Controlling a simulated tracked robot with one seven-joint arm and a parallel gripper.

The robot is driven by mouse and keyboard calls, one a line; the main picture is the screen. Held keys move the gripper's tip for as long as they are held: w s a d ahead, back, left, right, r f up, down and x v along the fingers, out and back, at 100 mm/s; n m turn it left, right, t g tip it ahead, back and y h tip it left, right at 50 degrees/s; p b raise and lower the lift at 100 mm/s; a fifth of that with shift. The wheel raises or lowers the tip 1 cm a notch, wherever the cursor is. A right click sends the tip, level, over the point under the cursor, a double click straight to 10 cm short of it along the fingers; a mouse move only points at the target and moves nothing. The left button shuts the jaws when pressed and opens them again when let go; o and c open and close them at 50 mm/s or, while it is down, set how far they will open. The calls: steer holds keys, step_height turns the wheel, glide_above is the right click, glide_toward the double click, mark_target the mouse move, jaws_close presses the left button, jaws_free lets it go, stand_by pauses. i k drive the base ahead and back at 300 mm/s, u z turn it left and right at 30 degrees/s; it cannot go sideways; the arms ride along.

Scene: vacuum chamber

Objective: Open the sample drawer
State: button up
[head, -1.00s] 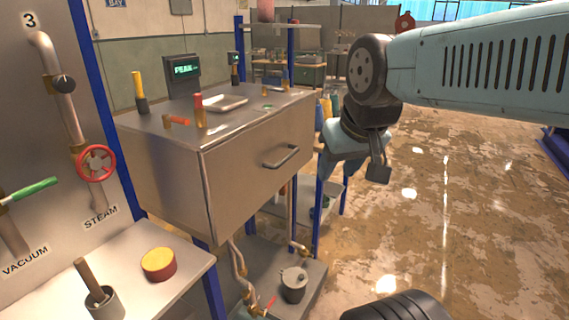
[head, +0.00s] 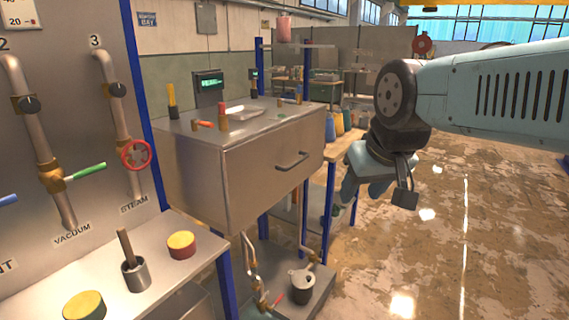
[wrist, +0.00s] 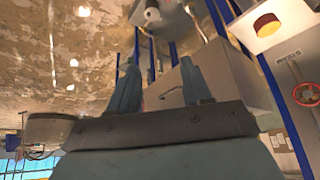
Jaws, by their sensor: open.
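The sample drawer is a grey metal box with a flat front (head: 255,182), and it looks shut. A dark bar handle (head: 291,161) sits across the upper right part of that front. My gripper (head: 364,190) is open and empty, to the right of the drawer front and apart from the handle. In the wrist view the drawer front (wrist: 160,92) shows beyond and between my two blue fingers (wrist: 160,82). What seems to be the handle (wrist: 172,98) is small and dark there, partly close to one finger.
A bench (head: 195,255) with a pestle pot (head: 136,275) and round tins lies in front, below the valve panel (head: 75,120). A pot (head: 301,286) stands low. Open floor (head: 450,240) lies right.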

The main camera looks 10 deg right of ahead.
mark_target(258, 172)
steer(key=u, duration=1.15)
steer(key=i, duration=0.15)
steer(key=z, duration=2.9)
steer(key=k, duration=0.55)
steer(key=u, duration=1.25)
steer(key=i, duration=0.95)
steer(key=u, duration=0.2)
